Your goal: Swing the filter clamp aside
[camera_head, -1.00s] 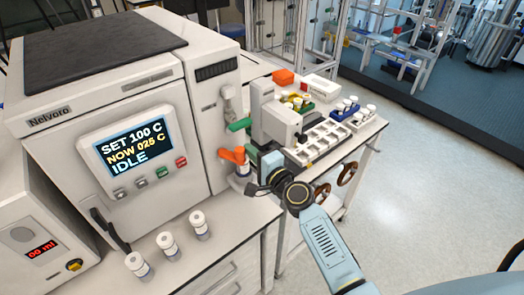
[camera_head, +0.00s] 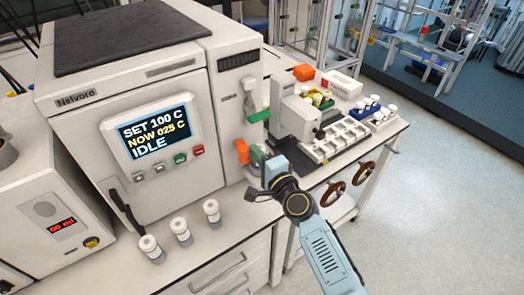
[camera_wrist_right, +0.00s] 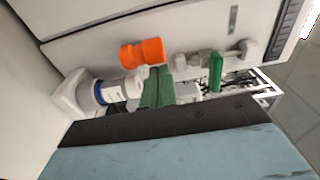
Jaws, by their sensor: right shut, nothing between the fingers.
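An orange handle (camera_head: 242,150) stands upright on the front right of the large white machine (camera_head: 225,110); I take it to be the clamp, but cannot be sure. It also shows in the right wrist view (camera_wrist_right: 143,53). My right gripper (camera_head: 257,156) has green fingers, shut and empty, just right of the handle. In the wrist view the shut fingers (camera_wrist_right: 155,86) overlap the handle's edge; I cannot tell whether they touch. A white-capped vial (camera_wrist_right: 112,92) sits below the handle. My left gripper is not in view.
A green lever (camera_head: 259,116) on a grey valve sits above the orange handle. Several capped vials (camera_head: 181,231) stand on the front counter. A side bench (camera_head: 375,142) at right holds a white instrument and racks. Open floor lies further right.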

